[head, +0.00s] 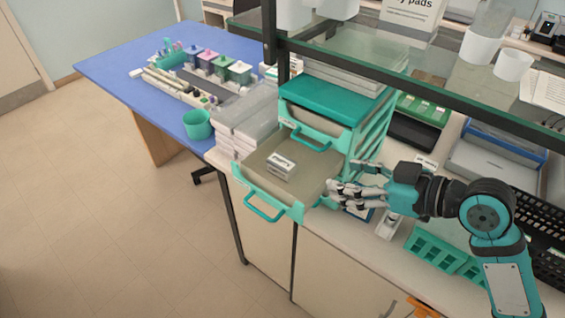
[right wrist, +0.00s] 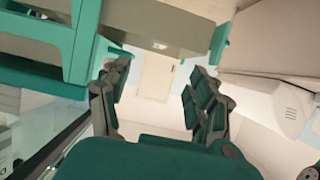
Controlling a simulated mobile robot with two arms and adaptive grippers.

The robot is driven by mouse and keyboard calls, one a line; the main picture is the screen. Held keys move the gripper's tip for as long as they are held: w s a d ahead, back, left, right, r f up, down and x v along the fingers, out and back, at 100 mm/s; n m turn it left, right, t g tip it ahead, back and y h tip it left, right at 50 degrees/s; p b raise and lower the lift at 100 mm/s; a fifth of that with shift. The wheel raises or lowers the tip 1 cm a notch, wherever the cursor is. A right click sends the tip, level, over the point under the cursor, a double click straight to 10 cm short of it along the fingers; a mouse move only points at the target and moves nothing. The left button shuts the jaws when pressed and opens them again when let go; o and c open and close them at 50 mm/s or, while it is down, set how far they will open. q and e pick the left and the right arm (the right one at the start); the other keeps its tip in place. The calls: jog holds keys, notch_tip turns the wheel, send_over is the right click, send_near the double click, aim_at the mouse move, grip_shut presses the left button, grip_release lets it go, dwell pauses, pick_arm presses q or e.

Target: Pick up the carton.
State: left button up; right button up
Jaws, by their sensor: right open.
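A small white carton (head: 281,166) with dark print lies in the pulled-out drawer (head: 262,203) of the teal drawer unit (head: 335,100). My right gripper (head: 335,188) is open and empty, at the right side of the drawer, apart from the carton. In the right wrist view the two fingers of the right gripper (right wrist: 155,92) are spread with nothing between them. The drawer's underside or wall (right wrist: 165,28) shows above them there. The carton is not seen in the right wrist view. My left gripper is not in view.
A glass shelf (head: 430,80) runs above the bench behind the right arm. A teal rack (head: 440,255) and a black basket (head: 543,225) are at the right. Stacked clear boxes (head: 245,120) and a teal cup (head: 198,124) stand left of the drawer. Open floor lies in front.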

jog(key=p, duration=0.2)
send_near(290, 166)
jog(key=x, duration=0.3)
jog(key=shift+w+a+r, duration=0.1)
jog(key=shift+a, duration=0.05)
jog(key=p+x, duration=0.2)
jog(key=x, duration=0.3)
jog(key=shift+w, duration=0.15)
jog(key=shift+c, duration=1)
jog(key=c, duration=0.6)
